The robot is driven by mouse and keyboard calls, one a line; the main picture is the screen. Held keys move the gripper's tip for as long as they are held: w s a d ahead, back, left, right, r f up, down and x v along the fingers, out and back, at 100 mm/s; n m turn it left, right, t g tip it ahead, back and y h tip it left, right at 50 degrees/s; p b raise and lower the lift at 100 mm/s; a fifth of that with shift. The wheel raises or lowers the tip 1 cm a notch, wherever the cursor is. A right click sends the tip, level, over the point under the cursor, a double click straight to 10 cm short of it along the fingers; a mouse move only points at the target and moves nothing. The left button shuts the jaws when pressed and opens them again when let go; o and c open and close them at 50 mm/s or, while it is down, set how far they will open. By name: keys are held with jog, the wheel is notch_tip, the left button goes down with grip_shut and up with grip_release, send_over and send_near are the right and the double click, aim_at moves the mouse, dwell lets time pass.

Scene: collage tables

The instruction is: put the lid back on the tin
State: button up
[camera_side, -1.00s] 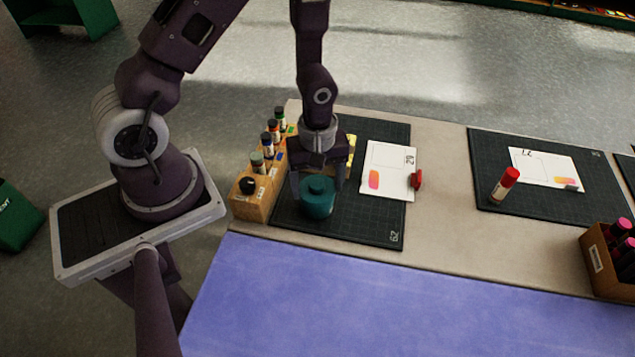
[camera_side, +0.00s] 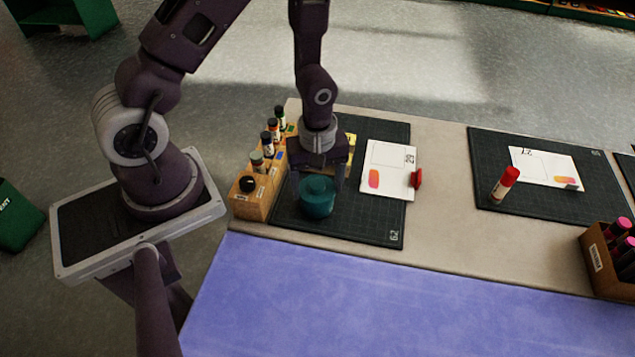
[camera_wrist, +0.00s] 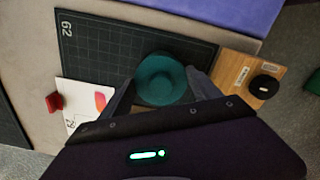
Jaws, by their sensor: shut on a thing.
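The teal tin (camera_side: 317,210) stands upright on the dark cutting mat, between the wooden bottle rack and the white card. The round teal lid (camera_side: 316,184), with a small knob in its middle, is at the top of the tin. My gripper (camera_side: 317,189) points straight down and is shut on the lid, one finger on each side. In the wrist view the lid (camera_wrist: 160,78) lies between my fingers and hides most of the tin. I cannot tell whether a thin gap is left between lid and tin.
A wooden rack (camera_side: 249,205) with several bottles stands close on the left. A white card (camera_side: 388,170) and a red clip (camera_side: 416,179) lie to the right. The mat's front part is clear.

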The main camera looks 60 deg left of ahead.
jog(key=o, duration=1.4)
jog(key=shift+o, duration=0.3)
jog(key=shift+r, duration=3.55)
grip_shut()
jog(key=shift+f, duration=0.1)
